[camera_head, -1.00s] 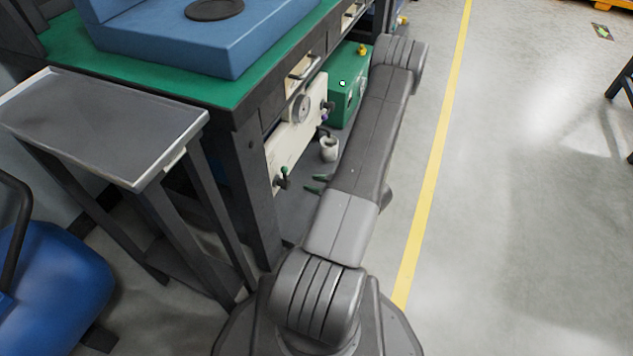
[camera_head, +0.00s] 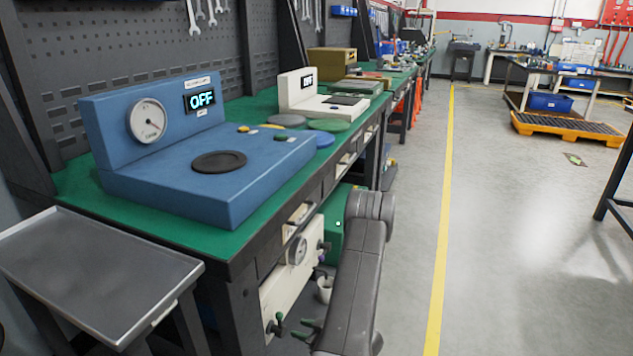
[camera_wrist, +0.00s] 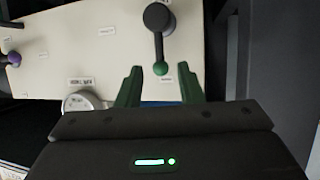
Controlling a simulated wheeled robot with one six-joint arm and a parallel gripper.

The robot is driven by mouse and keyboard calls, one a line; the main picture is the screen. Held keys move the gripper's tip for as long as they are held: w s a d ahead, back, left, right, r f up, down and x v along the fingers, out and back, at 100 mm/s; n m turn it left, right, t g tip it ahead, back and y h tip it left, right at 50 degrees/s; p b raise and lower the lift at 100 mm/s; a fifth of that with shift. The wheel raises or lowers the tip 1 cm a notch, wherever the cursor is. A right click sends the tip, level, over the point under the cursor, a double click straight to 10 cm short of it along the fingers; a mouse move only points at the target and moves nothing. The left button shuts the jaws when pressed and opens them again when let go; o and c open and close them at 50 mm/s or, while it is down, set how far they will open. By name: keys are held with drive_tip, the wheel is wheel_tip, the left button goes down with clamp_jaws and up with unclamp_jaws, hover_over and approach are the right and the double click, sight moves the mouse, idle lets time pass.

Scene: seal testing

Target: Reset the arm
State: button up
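My arm (camera_head: 355,285) reaches forward along the right side of the workbench. My gripper (camera_wrist: 160,82) shows in the wrist view as two green fingers, spread apart with a gap between them. In the head view its green fingertips (camera_head: 308,329) show low beside the white panel, partly hidden by my arm. A lever with a green knob (camera_wrist: 160,68) on the white panel (camera_wrist: 75,50) appears beyond the gap; the fingers are not closed on it. The lever (camera_head: 277,322) also shows in the head view.
The workbench (camera_head: 75,190) carries a blue tester (camera_head: 240,195) reading OFF and a white device (camera_head: 297,95). A grey side table (camera_head: 95,275) stands at the left. A green box (camera_head: 335,230) sits under the bench. The floor right of the yellow line (camera_head: 442,230) is mostly clear.

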sight(281, 328)
drive_tip(key=b+x, duration=0.2)
drive_tip(key=x, duration=0.8)
drive_tip(key=shift+w+b, duration=0.15)
drive_tip(key=shift+b, duration=0.25)
